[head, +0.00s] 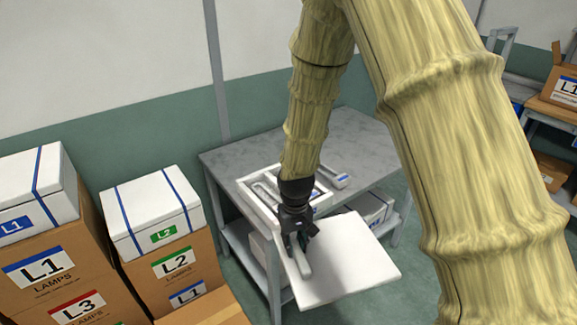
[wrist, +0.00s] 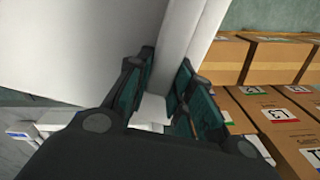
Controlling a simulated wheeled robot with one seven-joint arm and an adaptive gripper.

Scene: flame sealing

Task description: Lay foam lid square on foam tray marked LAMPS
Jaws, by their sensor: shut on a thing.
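The foam lid (head: 350,258) is a flat white square panel with a raised grip bar near its left edge. My gripper (head: 299,248) is shut on that bar, and the lid hangs out in front of the table. In the wrist view the jaws (wrist: 160,88) close around the bar (wrist: 177,45), with the lid's white face (wrist: 70,45) filling the upper left. A white foam tray (head: 262,190) with recesses lies on the grey table behind the lid, partly hidden by my arm. A small blue label shows at its right end; its wording is too small to read.
Stacked cartons (head: 172,265) marked L1, L2 and L3, some topped by white strapped boxes (head: 150,212), stand at left. Another shelf stands far right.

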